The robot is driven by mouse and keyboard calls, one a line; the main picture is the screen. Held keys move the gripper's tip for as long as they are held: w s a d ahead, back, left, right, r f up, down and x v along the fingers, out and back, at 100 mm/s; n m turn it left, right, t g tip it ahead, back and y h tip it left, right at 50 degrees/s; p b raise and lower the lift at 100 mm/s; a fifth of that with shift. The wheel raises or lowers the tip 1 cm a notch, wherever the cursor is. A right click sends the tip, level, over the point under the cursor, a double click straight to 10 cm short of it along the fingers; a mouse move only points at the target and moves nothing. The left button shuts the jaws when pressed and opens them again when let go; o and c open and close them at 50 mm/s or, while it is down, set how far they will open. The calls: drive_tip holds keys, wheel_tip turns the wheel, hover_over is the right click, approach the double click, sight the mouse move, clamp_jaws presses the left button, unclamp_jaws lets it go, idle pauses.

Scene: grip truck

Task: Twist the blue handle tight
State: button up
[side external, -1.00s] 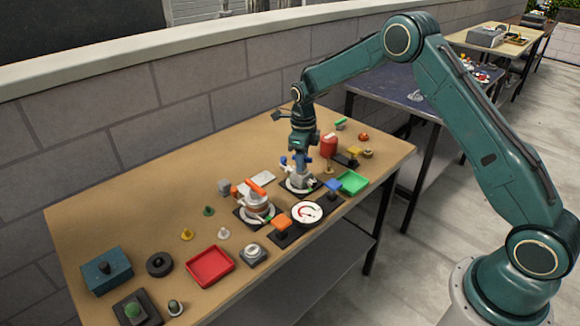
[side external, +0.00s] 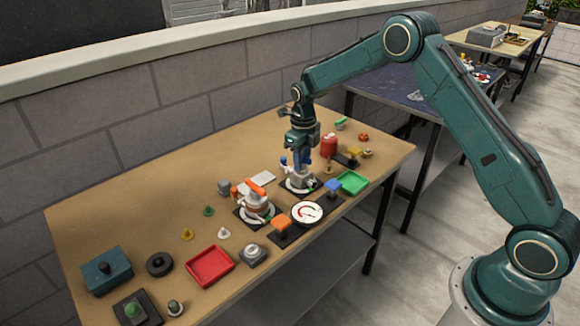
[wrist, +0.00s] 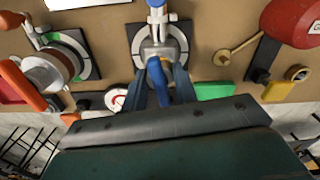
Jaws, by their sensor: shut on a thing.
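The blue handle (wrist: 157,78) sits on a grey valve body (wrist: 158,48) that stands on a round white-and-grey base plate (wrist: 179,45). My gripper (wrist: 160,76) points down over it, with one finger on each side of the handle, and is shut on it. In the side external view my gripper (side external: 299,158) is low over the grey body (side external: 300,178), and the fingers hide most of the handle. A second small blue knob (wrist: 156,4) shows on the far side of the body in the wrist view.
A similar fixture with an orange handle (side external: 257,188) stands close on the left. A round gauge (side external: 307,213), a green tray (side external: 352,182) and a red canister (side external: 328,146) are also close by. A red tray (side external: 210,266) lies farther left.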

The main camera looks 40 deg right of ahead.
drive_tip(key=o, duration=0.6)
drive_tip(key=shift+r, duration=3.75)
drive_tip(key=shift+r, duration=0.1)
